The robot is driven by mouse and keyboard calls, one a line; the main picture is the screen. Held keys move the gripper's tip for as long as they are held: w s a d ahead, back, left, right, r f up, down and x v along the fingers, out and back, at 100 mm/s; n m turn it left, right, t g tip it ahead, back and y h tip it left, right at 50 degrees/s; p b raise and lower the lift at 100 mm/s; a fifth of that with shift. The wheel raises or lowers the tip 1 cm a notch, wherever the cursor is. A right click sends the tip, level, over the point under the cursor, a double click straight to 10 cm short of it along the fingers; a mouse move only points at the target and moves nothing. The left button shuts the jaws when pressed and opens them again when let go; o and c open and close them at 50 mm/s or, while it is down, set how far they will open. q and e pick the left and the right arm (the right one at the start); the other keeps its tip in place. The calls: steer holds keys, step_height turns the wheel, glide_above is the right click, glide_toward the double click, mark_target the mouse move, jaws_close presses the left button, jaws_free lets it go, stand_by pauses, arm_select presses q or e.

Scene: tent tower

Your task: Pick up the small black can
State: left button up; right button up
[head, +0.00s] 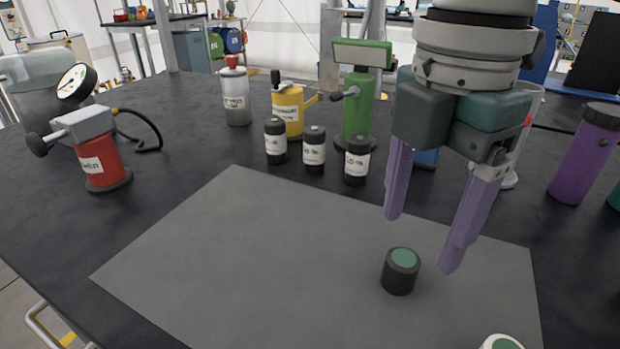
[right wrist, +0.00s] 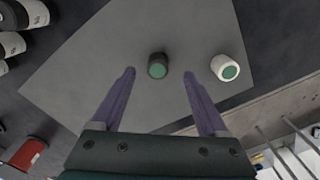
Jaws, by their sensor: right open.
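The small black can (head: 401,271) stands upright on the grey mat (head: 250,240) and has a green top. It also shows in the right wrist view (right wrist: 157,66), between and a little beyond the fingertips. My right gripper (head: 421,243) is open and empty, with purple fingers pointing down. In the head view its fingertips are above and behind the can, one to each side; they do not touch it. In the right wrist view the gripper (right wrist: 159,73) has its fingers spread wide on either side of the can. My left gripper is not in view.
A white can with a green top (head: 502,342) stands right of the black can. Several black-and-white labelled bottles (head: 314,149), a yellow canister (head: 287,110) and a green device (head: 359,105) stand behind the mat. A red gauge device (head: 100,160) is left. The mat's left part is clear.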

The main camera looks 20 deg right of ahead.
mark_target(404, 258)
steer(key=f, duration=0.3)
steer(key=f+b, duration=0.1)
steer(key=f, duration=0.1)
steer(key=shift+w+a+f, duration=0.1)
steer(key=shift+a+f, duration=0.05)
steer(key=shift+a, duration=0.2)
steer(key=shift+c, duration=0.4)
jaws_close()
